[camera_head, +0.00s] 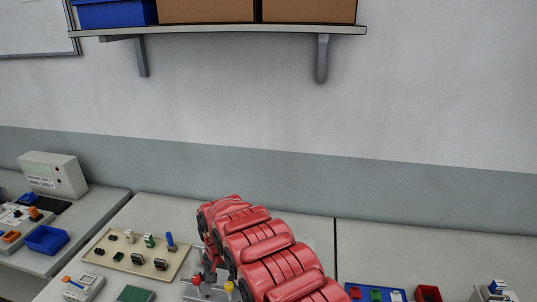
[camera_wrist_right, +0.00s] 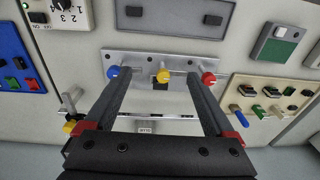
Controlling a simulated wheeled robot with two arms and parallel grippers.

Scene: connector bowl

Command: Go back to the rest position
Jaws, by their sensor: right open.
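My right arm, red and segmented, comes up from the bottom in the head view. Its dark gripper (camera_head: 209,262) is partly hidden behind the arm, above a grey plate with coloured knobs. In the right wrist view the two dark fingers of the right gripper (camera_wrist_right: 158,82) are spread apart, with nothing held between them. Beyond them is the grey plate (camera_wrist_right: 140,58) with a blue knob (camera_wrist_right: 112,72), a yellow knob (camera_wrist_right: 162,76) and a red knob (camera_wrist_right: 208,78). Whether the fingers touch the plate is unclear. My left gripper is out of view.
A beige board (camera_head: 118,262) with small parts lies left of the gripper. A green block (camera_head: 136,294) is in front of it. Blue (camera_head: 375,294) and red (camera_head: 428,293) trays lie to the right. A shelf (camera_head: 225,29) with boxes hangs above. The wall area between is clear.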

